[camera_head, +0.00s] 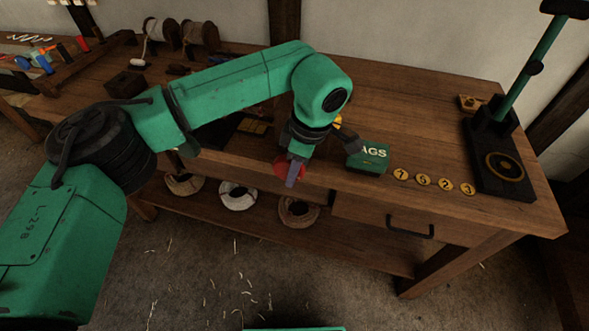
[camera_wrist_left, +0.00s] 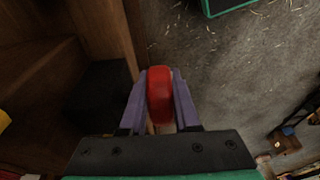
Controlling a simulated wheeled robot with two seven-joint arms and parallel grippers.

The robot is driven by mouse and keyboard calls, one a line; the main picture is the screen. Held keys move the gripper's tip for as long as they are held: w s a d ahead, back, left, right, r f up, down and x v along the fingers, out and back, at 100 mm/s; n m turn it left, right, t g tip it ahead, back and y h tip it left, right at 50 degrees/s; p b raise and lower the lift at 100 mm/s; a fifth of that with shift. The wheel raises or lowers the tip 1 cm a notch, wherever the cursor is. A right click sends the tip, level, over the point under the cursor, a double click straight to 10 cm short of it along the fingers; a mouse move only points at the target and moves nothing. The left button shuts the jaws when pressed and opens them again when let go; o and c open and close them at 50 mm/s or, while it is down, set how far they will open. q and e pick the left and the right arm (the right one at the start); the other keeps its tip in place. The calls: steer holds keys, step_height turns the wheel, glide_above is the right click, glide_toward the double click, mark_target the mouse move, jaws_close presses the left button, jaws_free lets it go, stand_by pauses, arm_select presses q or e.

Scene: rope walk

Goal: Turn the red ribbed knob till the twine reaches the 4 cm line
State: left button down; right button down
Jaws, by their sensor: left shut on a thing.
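The red knob (camera_head: 277,169) is at the front edge of the workbench, partly hidden behind my left gripper (camera_head: 289,174). In the left wrist view the red knob (camera_wrist_left: 160,97) sits between the two purple-grey fingers, which are shut on it from both sides. Its ribs cannot be made out. I cannot make out the twine at the knob or the 4 cm line; my left arm covers part of the bench there. My right gripper is not in view.
On the wooden workbench (camera_head: 450,110), a green box (camera_head: 369,158) lettered "AGS" stands right of my left gripper, beside numbered yellow discs (camera_head: 423,180). A dark stand (camera_head: 497,150) is at the right end. Rope coils (camera_head: 238,195) lie on the shelf below. Spools (camera_head: 200,35) stand at the back.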

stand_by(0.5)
arm_select(q)
steer(key=c, duration=0.6)
jaws_free()
steer(key=shift+c, duration=0.2)
steer(key=s+d+r, duration=0.1)
steer(key=d+r, duration=0.2)
steer(key=r, duration=1.1)
steer(key=shift+r, duration=0.1)
